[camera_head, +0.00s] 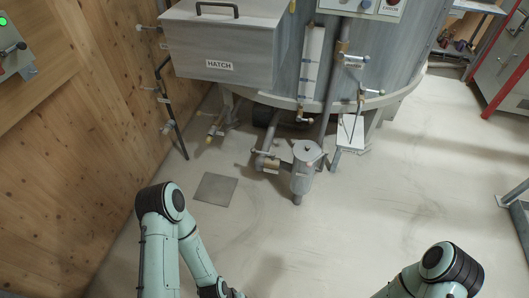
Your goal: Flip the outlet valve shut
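Several small valves sit on pipes around the lower part of a grey tank (290,60), and I cannot tell for sure which one is the outlet valve. Another valve with a yellow-tipped handle (209,139) is on a pipe at the tank's lower left. More fittings (354,62) are on the tank's right front. Handle positions are too small to read. My arms show at the bottom, away from all valves; both grippers are out of view.
A hatch box (218,45) juts from the tank's left. A wooden wall (70,130) stands on the left, with a black upright pipe (174,115) near it. A dark square plate (215,189) lies on the floor. The floor (400,190) right of the canister is clear.

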